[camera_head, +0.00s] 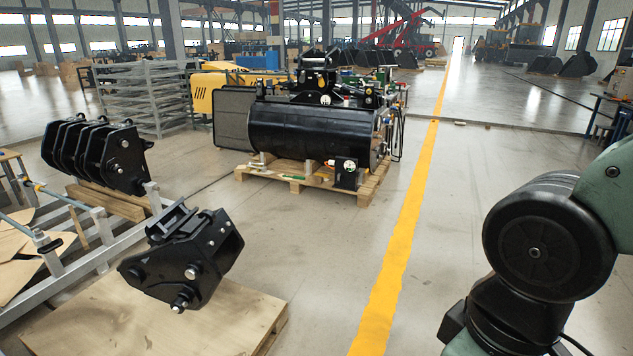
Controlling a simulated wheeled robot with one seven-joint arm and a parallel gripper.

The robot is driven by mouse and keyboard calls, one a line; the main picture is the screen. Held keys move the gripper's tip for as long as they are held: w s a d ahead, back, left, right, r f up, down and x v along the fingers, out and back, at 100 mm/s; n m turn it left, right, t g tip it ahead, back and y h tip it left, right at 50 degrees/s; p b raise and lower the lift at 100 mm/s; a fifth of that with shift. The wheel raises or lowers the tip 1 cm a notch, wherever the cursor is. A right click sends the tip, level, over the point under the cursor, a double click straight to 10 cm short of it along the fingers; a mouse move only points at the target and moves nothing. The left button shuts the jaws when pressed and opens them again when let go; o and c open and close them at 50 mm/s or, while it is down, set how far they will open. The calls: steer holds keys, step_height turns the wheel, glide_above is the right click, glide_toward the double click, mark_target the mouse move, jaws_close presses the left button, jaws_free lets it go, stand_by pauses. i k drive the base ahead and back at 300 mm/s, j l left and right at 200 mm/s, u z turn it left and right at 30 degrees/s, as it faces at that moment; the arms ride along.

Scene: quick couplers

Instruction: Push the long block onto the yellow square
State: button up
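No long block and no yellow square can be made out in the head view. The only yellow floor marking there is a long stripe (391,275), which is a line and not a square. Part of my arm, green and black, fills the right side and runs out at the bottom edge. My gripper does not show, so its fingers and anything in them are hidden.
A black coupler (185,262) sits over a wooden board (225,325) at the lower left. More black couplers (95,155) stand behind it by a grey metal frame (85,250). A large black machine (310,130) rests on a pallet (370,187). Floor around the stripe is clear.

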mark_target(311, 178)
steer(key=i, duration=0.3)
steer(key=i+z, duration=0.25)
steer(key=i, duration=0.35)
steer(key=i+j+z, duration=0.2)
steer(key=i, duration=0.4)
steer(key=i+j+z, duration=0.1)
steer(key=i+z, duration=0.15)
steer(key=i, duration=0.35)
steer(key=i+u, duration=0.15)
steer(key=i, duration=0.5)
steer(key=i+l+u, duration=0.15)
steer(key=i, duration=0.55)
steer(key=i+l+u, duration=0.15)
steer(key=i, duration=0.5)
steer(key=i+j+u, duration=0.2)
steer(key=i+u, duration=0.2)
steer(key=i, duration=0.15)
steer(key=i+u, duration=0.4)
steer(key=i, duration=0.15)
steer(key=i+l+u, duration=0.15)
steer(key=i+u, duration=0.2)
steer(key=i, duration=0.2)
steer(key=i+j+z, duration=0.15)
steer(key=i, duration=0.35)
steer(key=i+j+z, duration=0.15)
steer(key=i, duration=0.35)
steer(key=i+j+z, duration=0.65)
steer(key=i+l, duration=0.05)
steer(key=i, duration=0.05)
